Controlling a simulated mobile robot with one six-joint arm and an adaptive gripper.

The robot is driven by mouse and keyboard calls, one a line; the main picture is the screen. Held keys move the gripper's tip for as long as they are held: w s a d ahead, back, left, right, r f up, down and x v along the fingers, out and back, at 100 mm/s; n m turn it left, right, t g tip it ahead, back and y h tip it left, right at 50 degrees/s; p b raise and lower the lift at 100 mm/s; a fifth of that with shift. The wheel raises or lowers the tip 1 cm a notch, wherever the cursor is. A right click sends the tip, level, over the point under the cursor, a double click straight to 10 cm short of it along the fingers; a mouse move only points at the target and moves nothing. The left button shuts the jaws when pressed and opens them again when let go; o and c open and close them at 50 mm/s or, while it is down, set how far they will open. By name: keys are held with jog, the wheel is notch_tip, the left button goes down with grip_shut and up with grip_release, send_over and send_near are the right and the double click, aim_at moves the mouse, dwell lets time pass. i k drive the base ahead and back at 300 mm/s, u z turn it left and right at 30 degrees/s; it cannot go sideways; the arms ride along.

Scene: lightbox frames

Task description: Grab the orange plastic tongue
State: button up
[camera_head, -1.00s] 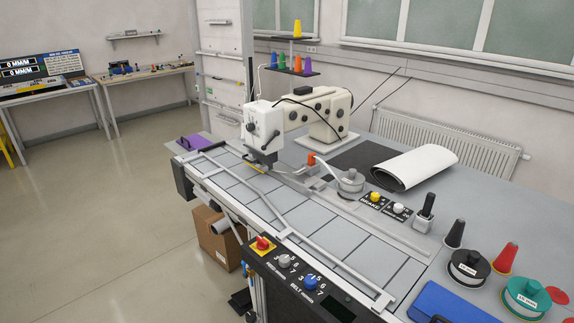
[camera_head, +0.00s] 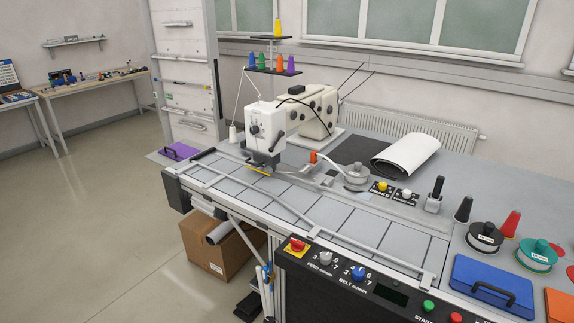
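A larger orange object (camera_head: 559,304) is cut off by the lower right corner, beside a blue case. My gripper is not in view.
The long worktable (camera_head: 330,206) has a raised rail along its front. A control panel (camera_head: 345,272) with knobs is at the front edge. A blue case (camera_head: 492,286), spools (camera_head: 486,237) and a white roll (camera_head: 406,155) lie to the right. Open floor (camera_head: 100,220) is at left.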

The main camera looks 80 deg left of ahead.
aim_at(313, 157)
jog(key=z, duration=0.05)
jog(key=k, duration=1.25)
jog(key=u, duration=2.3)
jog(key=i, duration=0.8)
jog(key=u, duration=0.1)
